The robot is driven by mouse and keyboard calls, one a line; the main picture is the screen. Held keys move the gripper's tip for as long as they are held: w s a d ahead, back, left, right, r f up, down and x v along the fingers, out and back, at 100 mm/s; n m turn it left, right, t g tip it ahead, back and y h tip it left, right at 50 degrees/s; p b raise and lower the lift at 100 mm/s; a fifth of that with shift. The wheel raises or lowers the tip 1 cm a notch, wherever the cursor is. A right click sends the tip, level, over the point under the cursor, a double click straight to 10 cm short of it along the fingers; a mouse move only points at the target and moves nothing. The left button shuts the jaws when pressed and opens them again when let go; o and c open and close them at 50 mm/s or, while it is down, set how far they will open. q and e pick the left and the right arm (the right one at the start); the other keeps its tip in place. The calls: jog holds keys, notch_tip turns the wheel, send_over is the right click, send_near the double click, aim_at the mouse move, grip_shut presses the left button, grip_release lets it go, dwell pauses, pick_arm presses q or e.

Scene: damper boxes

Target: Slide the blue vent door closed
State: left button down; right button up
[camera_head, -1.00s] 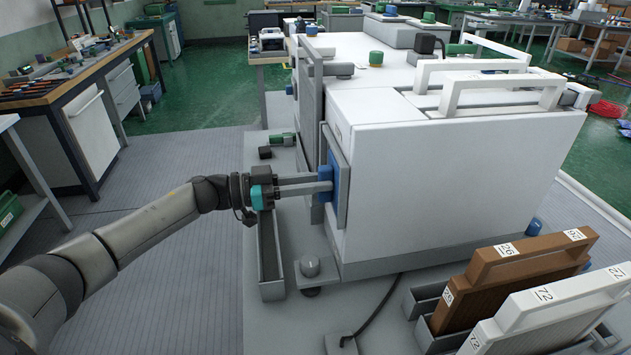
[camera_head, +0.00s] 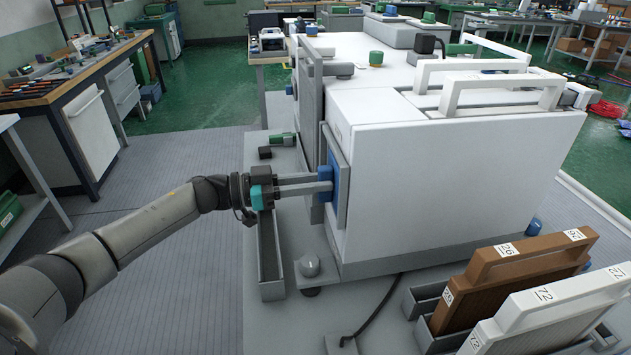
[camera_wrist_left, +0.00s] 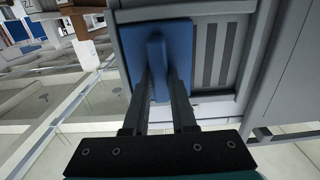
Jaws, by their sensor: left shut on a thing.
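The blue vent door (camera_head: 327,178) sits in a grey frame (camera_head: 343,185) on the left end of the white box (camera_head: 450,170). In the left wrist view the blue door (camera_wrist_left: 180,40) is a flat panel with a raised blue handle (camera_wrist_left: 157,55) in its middle. Dark slots (camera_wrist_left: 228,50) in the grey face show uncovered to the right of the panel. My left gripper (camera_head: 328,187) reaches in from the left; its fingers (camera_wrist_left: 160,88) are shut on the handle. The fingers hide part of the door in the head view. My right gripper is not in view.
A shallow grey tray (camera_head: 271,290) lies below my left gripper. Brown (camera_head: 520,262) and white (camera_head: 560,305) numbered panels stand in grey holders at the front right. A black cable (camera_head: 375,310) runs over the grey base in front of the box.

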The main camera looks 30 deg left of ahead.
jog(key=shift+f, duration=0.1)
pick_arm(q)
jog(key=w+a+b, duration=0.5)
jog(key=shift+w, duration=0.4)
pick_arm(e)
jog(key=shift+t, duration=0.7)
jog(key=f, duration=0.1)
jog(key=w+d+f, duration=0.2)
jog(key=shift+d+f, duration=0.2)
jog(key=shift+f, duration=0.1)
pick_arm(q)
jog(key=shift+a, duration=0.15)
jog(key=c, duration=1.1)
grip_release()
jog(key=shift+o, duration=0.6)
jog(key=shift+s+a+f, duration=0.1)
jog(key=shift+a, duration=0.05)
jog(key=shift+o, duration=1.3)
jog(key=shift+f, duration=0.1)
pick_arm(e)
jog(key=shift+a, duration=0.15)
